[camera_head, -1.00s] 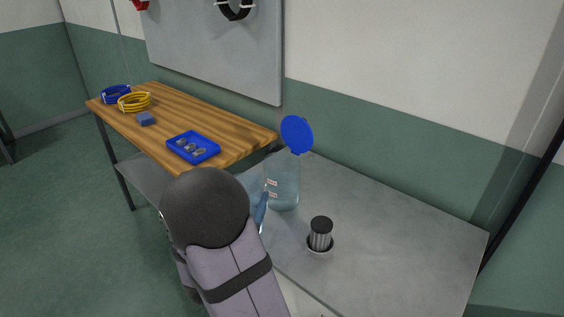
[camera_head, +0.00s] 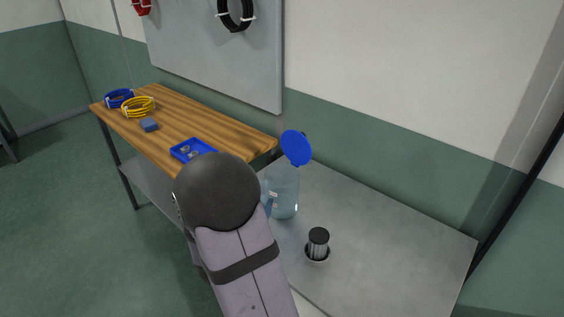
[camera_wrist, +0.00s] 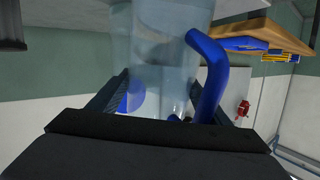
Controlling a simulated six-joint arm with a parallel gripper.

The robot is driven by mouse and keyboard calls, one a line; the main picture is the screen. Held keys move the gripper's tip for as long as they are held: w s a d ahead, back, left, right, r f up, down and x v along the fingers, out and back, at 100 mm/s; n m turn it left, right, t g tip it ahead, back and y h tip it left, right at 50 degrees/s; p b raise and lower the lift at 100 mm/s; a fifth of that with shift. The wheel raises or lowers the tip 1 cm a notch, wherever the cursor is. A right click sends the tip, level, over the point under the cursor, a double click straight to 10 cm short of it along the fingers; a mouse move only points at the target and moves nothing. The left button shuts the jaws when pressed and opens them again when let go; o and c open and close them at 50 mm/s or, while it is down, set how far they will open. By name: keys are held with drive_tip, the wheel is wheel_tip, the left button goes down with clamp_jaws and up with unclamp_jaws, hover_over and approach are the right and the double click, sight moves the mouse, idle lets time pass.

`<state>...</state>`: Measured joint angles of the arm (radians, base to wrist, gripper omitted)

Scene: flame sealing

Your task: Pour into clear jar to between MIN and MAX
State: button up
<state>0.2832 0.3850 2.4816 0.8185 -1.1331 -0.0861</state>
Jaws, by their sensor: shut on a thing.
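My gripper (camera_wrist: 168,105) is shut on a clear vessel (camera_wrist: 160,35) with a blue curved handle (camera_wrist: 214,68), in the wrist view. A blue disc (camera_wrist: 136,97) shows behind the clear walls.
A black-topped ribbed cylinder (camera_head: 318,242) stands on the grey bench (camera_head: 400,235), right of the jar. The wooden table (camera_head: 185,115) at left holds a blue tray (camera_head: 190,149), a blue block (camera_head: 149,125) and cable coils (camera_head: 138,107). The bench's right part is clear.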

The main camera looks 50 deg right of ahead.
drive_tip(key=d+r+y+p, duration=0.1)
drive_tip(key=r+p, duration=0.1)
drive_tip(key=p, duration=0.2)
drive_tip(key=d+r+m+g+y+p, duration=0.1)
drive_tip(key=d+r+y+p, duration=0.1)
drive_tip(key=p, duration=0.2)
drive_tip(key=d+r+y+p, duration=0.1)
drive_tip(key=r+y+p, duration=0.1)
drive_tip(key=p, duration=0.2)
drive_tip(key=shift+w+d+m+g, duration=0.2)
drive_tip(key=shift+m+g, duration=0.1)
drive_tip(key=shift+m, duration=0.1)
drive_tip(key=shift+f, duration=0.15)
drive_tip(key=shift+y, duration=0.5)
drive_tip(key=shift+d+f+y, duration=0.1)
drive_tip(key=shift+f+y, duration=0.05)
drive_tip(key=shift+y, duration=0.15)
drive_tip(key=shift+d+r+m+g+y+b, duration=0.25)
drive_tip(key=shift+r+y, duration=0.2)
drive_tip(key=shift+y, duration=0.35)
drive_tip(key=shift+d+r+m+g+y+b, duration=0.15)
drive_tip(key=shift+d+r+m+y+b, duration=0.2)
drive_tip(key=shift+y, duration=0.45)
idle(3.8)
